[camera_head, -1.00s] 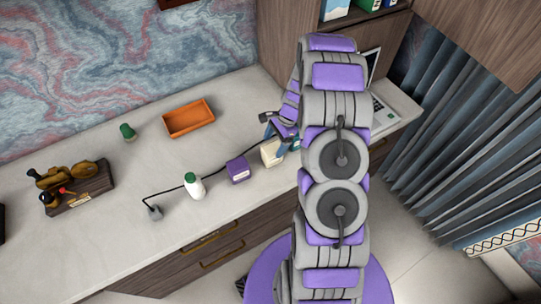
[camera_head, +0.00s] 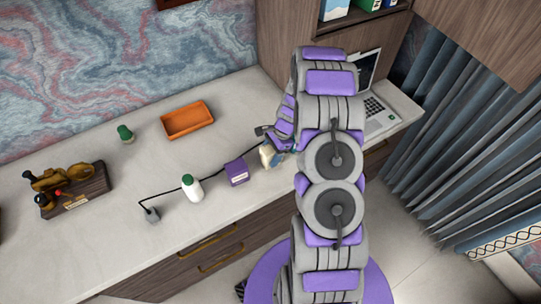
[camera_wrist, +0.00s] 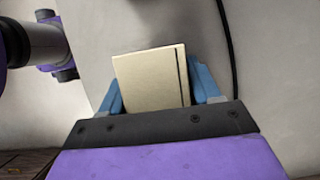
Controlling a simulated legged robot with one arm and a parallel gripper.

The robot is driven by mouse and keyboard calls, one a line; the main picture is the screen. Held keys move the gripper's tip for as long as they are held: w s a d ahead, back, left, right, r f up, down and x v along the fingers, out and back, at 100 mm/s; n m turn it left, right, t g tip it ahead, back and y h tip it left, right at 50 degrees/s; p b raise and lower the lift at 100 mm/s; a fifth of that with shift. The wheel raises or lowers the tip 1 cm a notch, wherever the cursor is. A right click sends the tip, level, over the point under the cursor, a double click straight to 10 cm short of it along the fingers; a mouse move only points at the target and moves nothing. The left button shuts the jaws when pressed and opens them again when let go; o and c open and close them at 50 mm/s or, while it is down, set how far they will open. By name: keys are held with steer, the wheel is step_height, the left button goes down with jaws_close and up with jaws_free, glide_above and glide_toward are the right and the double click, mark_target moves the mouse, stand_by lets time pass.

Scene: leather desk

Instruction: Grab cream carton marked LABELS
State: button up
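The cream carton (camera_wrist: 152,80) stands between the two blue fingers of my gripper (camera_wrist: 153,75) in the wrist view. Its plain pale top faces the camera, with a dark line near the right edge. A finger lies close along each side; whether both touch it I cannot tell. In the head view the cream carton (camera_head: 266,156) shows at the front part of the desk, partly covered by my gripper (camera_head: 273,155). No LABELS marking can be read in either view.
A purple box (camera_head: 237,173) stands just left of the carton, and a white bottle with a green cap (camera_head: 192,188) further left. A black cable (camera_head: 172,192) runs behind them. An orange tray (camera_head: 187,120) lies further back. A laptop (camera_head: 378,108) is at the right.

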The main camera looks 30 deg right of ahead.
steer(key=shift+d, duration=0.35)
steer(key=c, duration=0.4)
steer(key=shift+a, duration=0.2)
steer(key=shift+c, duration=1.3)
steer(key=shift+a, duration=0.1)
